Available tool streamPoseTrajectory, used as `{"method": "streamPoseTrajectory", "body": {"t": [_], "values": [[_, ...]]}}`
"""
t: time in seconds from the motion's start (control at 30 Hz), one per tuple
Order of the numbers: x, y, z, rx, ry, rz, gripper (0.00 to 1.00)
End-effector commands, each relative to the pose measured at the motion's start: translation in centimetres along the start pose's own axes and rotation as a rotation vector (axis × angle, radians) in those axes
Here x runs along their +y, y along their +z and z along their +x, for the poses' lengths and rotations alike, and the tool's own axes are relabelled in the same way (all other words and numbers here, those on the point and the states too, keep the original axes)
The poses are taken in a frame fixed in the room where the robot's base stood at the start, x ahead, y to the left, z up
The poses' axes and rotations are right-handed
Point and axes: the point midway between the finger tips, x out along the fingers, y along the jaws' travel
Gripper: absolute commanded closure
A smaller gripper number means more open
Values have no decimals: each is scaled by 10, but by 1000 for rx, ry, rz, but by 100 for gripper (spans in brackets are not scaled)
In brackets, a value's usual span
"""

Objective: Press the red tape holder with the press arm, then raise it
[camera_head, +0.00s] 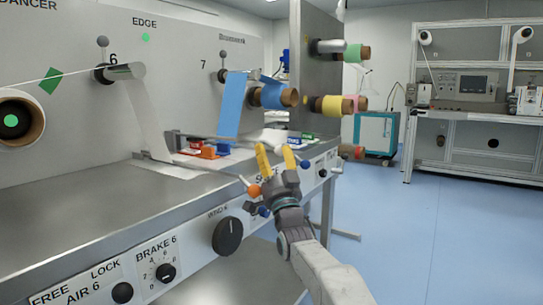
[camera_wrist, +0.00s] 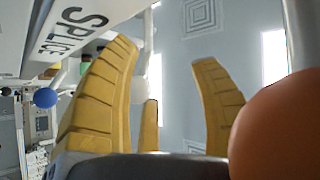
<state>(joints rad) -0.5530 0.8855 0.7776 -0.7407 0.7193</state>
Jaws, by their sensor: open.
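A small red block (camera_head: 191,151), which looks like the red tape holder, lies on the steel table beside an orange block (camera_head: 208,152) and a blue one. A lever with an orange ball knob (camera_head: 254,190) stands at the table's front edge; I cannot tell for sure whether it is the press arm. My gripper (camera_head: 276,157) is open with yellow fingers, just right of that knob. In the wrist view the orange ball (camera_wrist: 275,130) is large at the right, outside the open fingers (camera_wrist: 165,70). A white ball (camera_wrist: 138,90) shows behind the fingers.
A blue ball knob (camera_head: 264,211) sits below the orange one, close to my gripper. A black dial (camera_head: 228,235) is on the front panel. A blue web (camera_head: 232,105) hangs over the table behind. Coloured tape rolls (camera_head: 335,105) stick out at the back. The blue floor is open to the right.

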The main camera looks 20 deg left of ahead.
Motion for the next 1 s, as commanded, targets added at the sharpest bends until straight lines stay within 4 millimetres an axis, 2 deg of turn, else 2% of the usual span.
{"method": "streamPoseTrajectory", "body": {"t": [0.03, 0.23, 0.57, 1.0], "values": [[2, 12, -2, -18, 7, 5, 46], [2, 13, -3, -21, 9, 5, 46], [3, 12, -12, -20, 9, 5, 46], [1, 5, -41, -10, 4, 5, 46]]}}
